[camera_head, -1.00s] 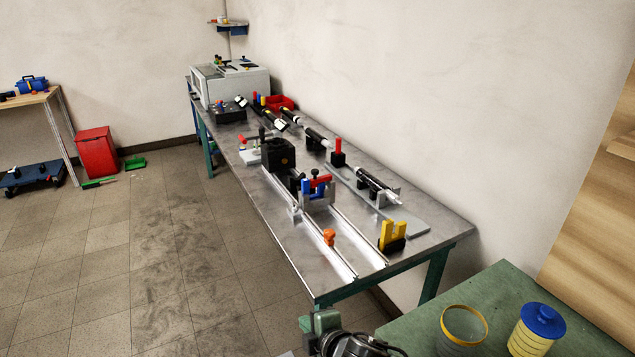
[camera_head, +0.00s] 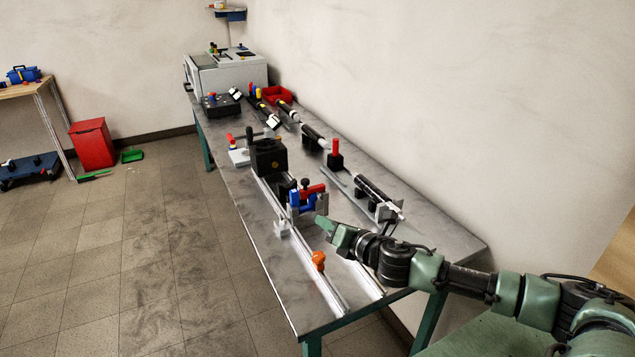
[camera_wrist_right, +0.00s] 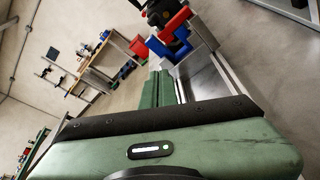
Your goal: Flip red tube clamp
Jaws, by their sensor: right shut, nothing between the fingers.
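A red clamp part (camera_head: 313,190) sits beside a blue one (camera_head: 294,201) on a grey bracket at the rail, in the middle of the bench. My right gripper (camera_head: 322,225) is shut and empty, just in front of and to the right of the bracket, apart from the red part. In the right wrist view the red part (camera_wrist_right: 173,29) and blue part (camera_wrist_right: 158,48) show at the top, beyond my shut green fingers (camera_wrist_right: 160,86). My left gripper is not in view.
A black block (camera_head: 268,158) stands behind the bracket on the rail. An orange piece (camera_head: 318,260) sits on the rail in front. A black tube on supports (camera_head: 372,190) lies to the right. The bench's left front strip is clear.

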